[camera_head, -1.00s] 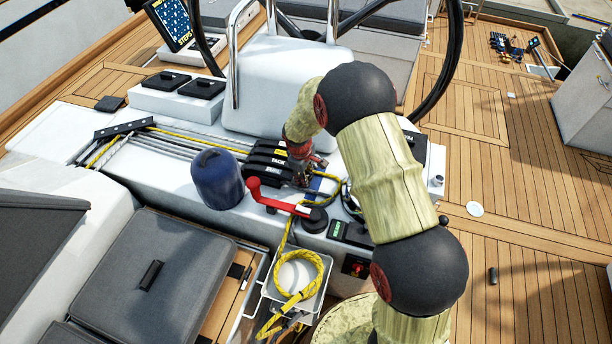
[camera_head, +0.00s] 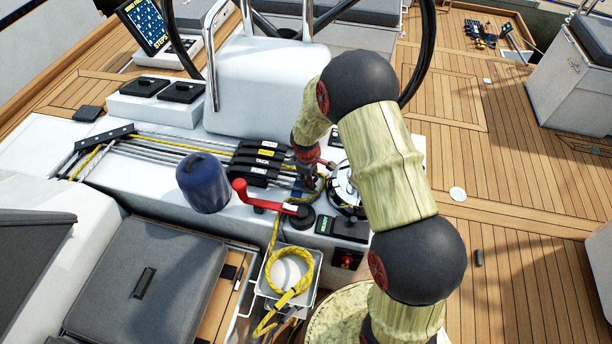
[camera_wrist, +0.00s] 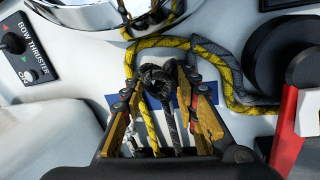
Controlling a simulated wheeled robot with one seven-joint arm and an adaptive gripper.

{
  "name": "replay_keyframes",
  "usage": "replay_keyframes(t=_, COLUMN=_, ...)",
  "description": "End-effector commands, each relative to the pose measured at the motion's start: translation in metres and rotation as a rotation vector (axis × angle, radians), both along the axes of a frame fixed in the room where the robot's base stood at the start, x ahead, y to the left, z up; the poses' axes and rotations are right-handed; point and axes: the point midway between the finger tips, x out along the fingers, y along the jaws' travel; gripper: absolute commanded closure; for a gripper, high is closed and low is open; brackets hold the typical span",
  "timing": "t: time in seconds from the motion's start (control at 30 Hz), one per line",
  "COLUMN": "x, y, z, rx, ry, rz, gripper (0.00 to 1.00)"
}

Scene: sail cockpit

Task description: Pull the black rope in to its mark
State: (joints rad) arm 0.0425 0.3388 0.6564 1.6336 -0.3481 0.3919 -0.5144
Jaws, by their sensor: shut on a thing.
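In the wrist view my gripper (camera_wrist: 160,92) has its two fingers closed around a dark, knotted-looking lump of black rope (camera_wrist: 158,77). A black line (camera_wrist: 172,130) and a yellow-black line run between the fingers below it. The rope's mark cannot be made out. In the head view my gripper (camera_head: 311,182) is low over the white console, just right of the black clutches (camera_head: 260,163), one labelled TACK. The chrome winch (camera_wrist: 90,14) is beyond the fingers, with yellow rope (camera_wrist: 160,43) beside it. My arm partly hides the winch in the head view.
A red handle (camera_head: 262,201) sticks up left of my gripper. A blue-covered drum (camera_head: 203,183) stands farther left. Yellow rope (camera_head: 283,290) hangs coiled over a bin (camera_head: 309,272) in front. The bow thruster panel (camera_wrist: 26,44) is beside the winch. Open teak deck (camera_head: 520,190) lies right.

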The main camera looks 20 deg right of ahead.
Motion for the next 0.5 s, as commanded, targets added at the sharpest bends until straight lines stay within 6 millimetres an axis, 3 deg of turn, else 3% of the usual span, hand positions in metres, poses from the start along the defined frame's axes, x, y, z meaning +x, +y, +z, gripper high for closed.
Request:
replay_keyframes(t=0.1, x=-0.0013, y=-0.0001, z=-0.0011, rx=0.000, ry=0.003, rz=-0.001, gripper=1.00)
replay_keyframes(t=0.13, x=-0.0012, y=-0.0001, z=-0.0011, rx=0.000, ry=0.003, rz=-0.001, gripper=0.68)
replay_keyframes(t=0.43, x=-0.0001, y=0.0005, z=-0.0005, rx=0.001, ry=0.001, rz=-0.001, gripper=0.51)
replay_keyframes(t=0.5, x=0.0000, y=0.0006, z=-0.0004, rx=0.001, ry=0.001, rz=-0.001, gripper=0.51)
